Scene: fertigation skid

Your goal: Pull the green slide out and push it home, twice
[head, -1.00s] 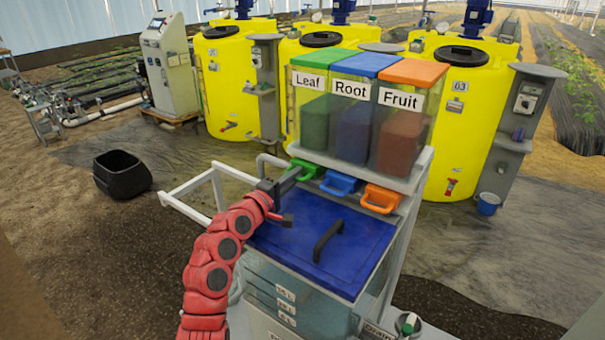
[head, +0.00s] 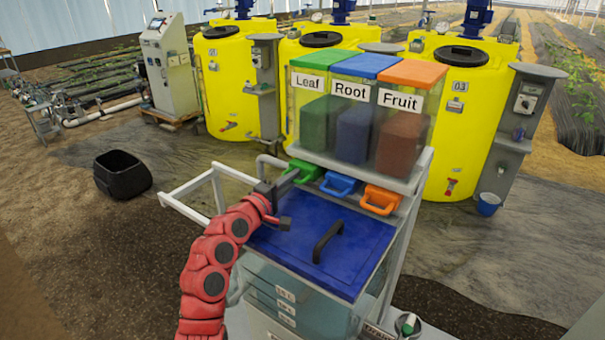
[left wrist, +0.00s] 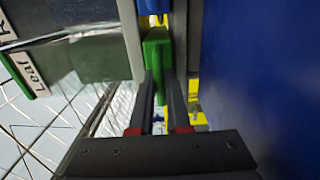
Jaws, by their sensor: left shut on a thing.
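The green slide (head: 304,172) has a loop handle and sits under the clear bin labelled Leaf (head: 313,120), leftmost in a row of three slides. My left gripper (head: 293,178) reaches it from the front left, and its fingers are shut on the handle. In the left wrist view the green slide (left wrist: 156,60) shows between the two dark fingers (left wrist: 160,85). The inner part of the slide is hidden under the bin. My right gripper is not in view.
The blue slide (head: 339,185) and orange slide (head: 381,199) sit close to the right. Below them is a blue lid (head: 360,245) with a dark handle (head: 327,241). A white frame rail (head: 190,185) stands at the left. Yellow tanks (head: 233,80) stand behind.

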